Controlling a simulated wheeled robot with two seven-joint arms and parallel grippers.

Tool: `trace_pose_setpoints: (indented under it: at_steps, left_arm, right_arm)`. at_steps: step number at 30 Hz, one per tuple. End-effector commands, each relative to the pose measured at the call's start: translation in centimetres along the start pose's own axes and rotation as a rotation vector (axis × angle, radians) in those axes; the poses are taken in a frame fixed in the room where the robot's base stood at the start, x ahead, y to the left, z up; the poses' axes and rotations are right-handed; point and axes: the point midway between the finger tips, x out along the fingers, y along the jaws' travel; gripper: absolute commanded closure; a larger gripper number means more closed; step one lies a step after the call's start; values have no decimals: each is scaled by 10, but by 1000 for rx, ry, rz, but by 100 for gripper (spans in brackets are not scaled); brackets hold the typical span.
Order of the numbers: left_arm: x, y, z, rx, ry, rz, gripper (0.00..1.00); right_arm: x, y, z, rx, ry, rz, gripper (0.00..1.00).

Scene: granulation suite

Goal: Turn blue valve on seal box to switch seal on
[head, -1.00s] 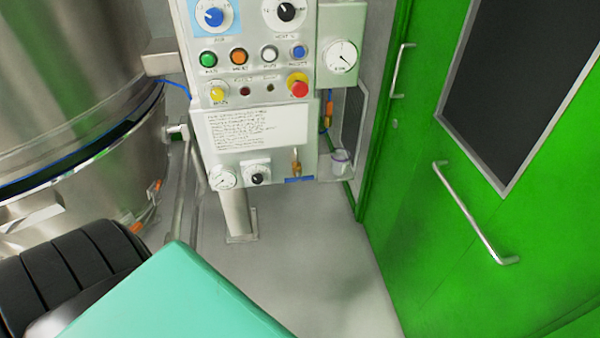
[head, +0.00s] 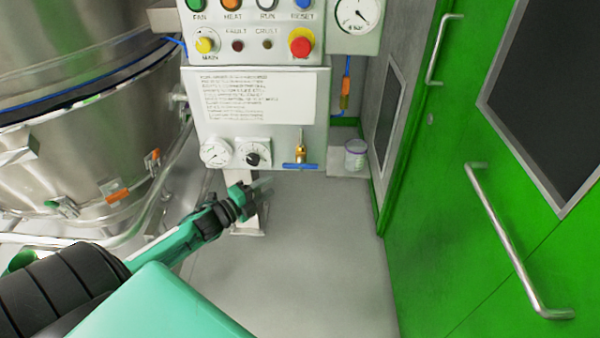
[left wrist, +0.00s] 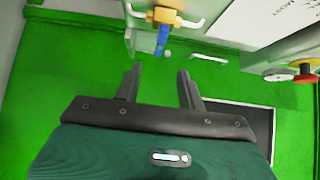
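The blue valve handle (head: 300,165) sits below a brass fitting at the lower right of the grey seal box (head: 225,135). It lies crosswise in the head view. My left gripper (head: 262,186) is in front of the box, lower than the handle and to its left, apart from it. In the left wrist view the gripper (left wrist: 158,85) has its two fingers spread with nothing between them. There the blue handle (left wrist: 162,40) shows beyond the fingertips, below the yellow brass fitting (left wrist: 163,15). My right gripper is in neither view.
A control panel with a red button (head: 301,42) is above the box. A white cup (head: 355,154) stands on a ledge to the right. A steel vessel (head: 90,150) with pipes is at the left. Green doors (head: 440,200) with handles close off the right.

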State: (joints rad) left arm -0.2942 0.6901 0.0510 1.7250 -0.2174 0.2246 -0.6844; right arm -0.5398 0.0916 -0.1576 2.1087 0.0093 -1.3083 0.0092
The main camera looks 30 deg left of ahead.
Motion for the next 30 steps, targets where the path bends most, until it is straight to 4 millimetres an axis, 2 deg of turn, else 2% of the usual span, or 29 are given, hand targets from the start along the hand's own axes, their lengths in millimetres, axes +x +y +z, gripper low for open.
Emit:
trace_pose_setpoints:
  at_steps: [5, 24, 30]
  left_arm:
    - [14, -3, 0, 4, 2, -5, 60]
    - [104, -2, 0, 1, 0, -3, 60]
    - [125, -1, 0, 0, 0, -2, 60]
  right_arm:
    - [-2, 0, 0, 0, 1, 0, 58]
    - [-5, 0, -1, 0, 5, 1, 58]
    - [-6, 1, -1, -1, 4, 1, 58]
